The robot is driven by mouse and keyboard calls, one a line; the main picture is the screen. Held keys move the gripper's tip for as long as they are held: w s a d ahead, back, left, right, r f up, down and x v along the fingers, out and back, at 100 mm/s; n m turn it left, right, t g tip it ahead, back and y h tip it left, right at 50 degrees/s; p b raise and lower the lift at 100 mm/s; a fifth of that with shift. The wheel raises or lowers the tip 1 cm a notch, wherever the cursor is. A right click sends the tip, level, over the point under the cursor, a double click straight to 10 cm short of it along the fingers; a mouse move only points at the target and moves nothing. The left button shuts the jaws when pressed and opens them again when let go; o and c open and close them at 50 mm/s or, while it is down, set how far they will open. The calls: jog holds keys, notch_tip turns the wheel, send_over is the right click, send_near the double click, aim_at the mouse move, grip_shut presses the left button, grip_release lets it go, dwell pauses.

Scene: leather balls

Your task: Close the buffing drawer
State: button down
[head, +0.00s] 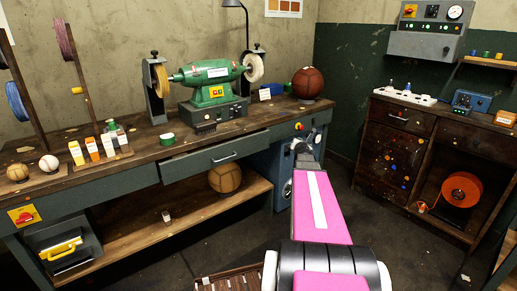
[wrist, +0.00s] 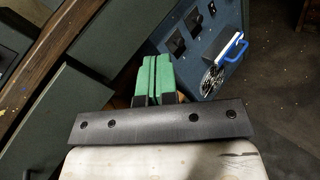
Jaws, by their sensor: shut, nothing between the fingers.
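The buffing drawer (head: 215,157) is a dark grey-green front with a metal bar handle (head: 224,158), under the bench top below the green buffing machine (head: 211,85). Its front appears to stand out from the bench, though by how much is hard to tell. My gripper (head: 303,146) is to the right of the drawer, in front of the blue cabinet, apart from the handle in the picture. In the wrist view its green fingers (wrist: 153,79) are pressed together and hold nothing.
A blue cabinet (head: 264,165) stands under the bench's right end; its blue handle (wrist: 236,47) shows in the wrist view. A tan ball (head: 225,179) sits on the lower shelf (head: 190,215). A brown ball (head: 308,83) rests on the bench. Floor is open between bench and right-hand cabinet (head: 395,140).

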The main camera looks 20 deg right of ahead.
jog(key=s+a+f+n+t+y, duration=0.1)
jog(key=s+a+f+n+y, duration=0.15)
jog(key=a+n+y, duration=0.45)
jog(key=s+a+f+n+y, duration=0.1)
jog(key=s+a+n+y, duration=0.35)
jog(key=a, duration=0.35)
send_near(256, 145)
jog(key=x, duration=0.7)
jog(key=shift+w+a, duration=0.2)
